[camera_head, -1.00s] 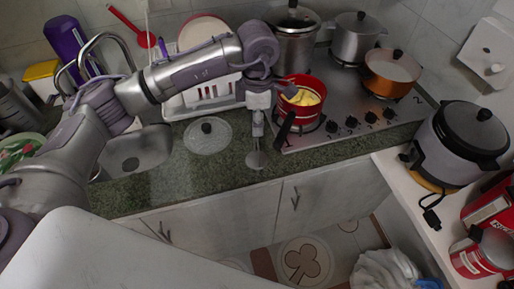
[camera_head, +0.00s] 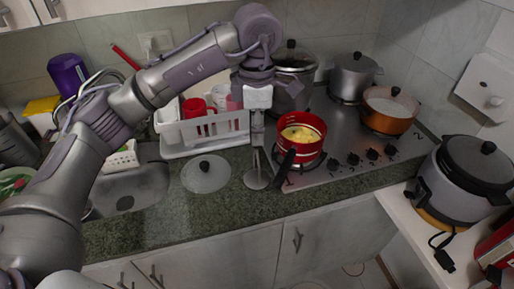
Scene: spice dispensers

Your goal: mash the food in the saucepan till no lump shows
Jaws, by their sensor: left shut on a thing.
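The red saucepan (camera_head: 312,151) sits on the near left part of the stove, its dark handle pointing toward me. Yellow food (camera_head: 299,134) lies inside it, with an uneven surface and paler patches that look like lumps. My left gripper (camera_head: 257,118) is just left of the saucepan, pointing down. It is shut on a metal masher (camera_head: 257,181), whose round head hangs low over the counter's front part, outside the pan. I cannot tell whether the head touches the counter. My right gripper is not in view.
A glass lid (camera_head: 206,174) lies on the counter between the sink (camera_head: 131,187) and the masher. A white dish rack (camera_head: 179,137) stands behind. A tall pot (camera_head: 294,63), a grey pot (camera_head: 352,77) and an orange pan (camera_head: 390,107) occupy the stove. A cooker (camera_head: 467,174) stands right.

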